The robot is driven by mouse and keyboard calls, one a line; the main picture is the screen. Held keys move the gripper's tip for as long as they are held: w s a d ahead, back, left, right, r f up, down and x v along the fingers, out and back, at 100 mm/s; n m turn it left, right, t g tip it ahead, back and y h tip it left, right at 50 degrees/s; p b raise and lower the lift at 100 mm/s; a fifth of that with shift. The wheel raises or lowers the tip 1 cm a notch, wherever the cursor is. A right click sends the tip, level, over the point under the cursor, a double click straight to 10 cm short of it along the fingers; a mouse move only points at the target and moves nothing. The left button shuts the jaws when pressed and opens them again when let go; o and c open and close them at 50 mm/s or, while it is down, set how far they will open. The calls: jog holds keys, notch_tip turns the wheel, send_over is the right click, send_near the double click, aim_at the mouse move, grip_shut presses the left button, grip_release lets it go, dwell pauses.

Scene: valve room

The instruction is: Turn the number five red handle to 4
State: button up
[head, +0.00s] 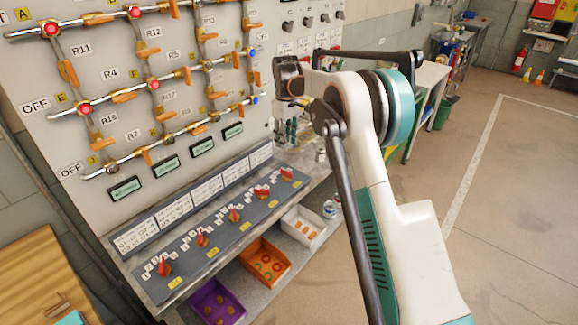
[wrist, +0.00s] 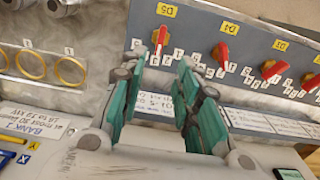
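The number five red handle (wrist: 160,38) is below the yellow D5 label (wrist: 166,10) in the wrist view, standing nearly upright in the picture. White number tags lie beside it, too small to read. In the head view it appears to be the handle (head: 287,173) at the far right end of the grey strip. My gripper (wrist: 156,75) is open and empty. Its two green-padded fingers are apart, with the handle showing beyond the gap between their tips, apparently not touched. In the head view the gripper is near the panel's right end, mostly hidden by my arm.
Other red handles stand along the strip, including D4 (wrist: 220,54) close to the right finger in the wrist view. Yellow rings (wrist: 71,70) are to the left there. The pipe board (head: 130,90) rises behind the strip. An orange bin (head: 264,264) and purple bin (head: 215,302) sit below.

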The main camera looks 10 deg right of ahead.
aim_at(286, 171)
notch_tip(286, 171, down, 13)
jog(key=b, duration=0.3)
grip_shut()
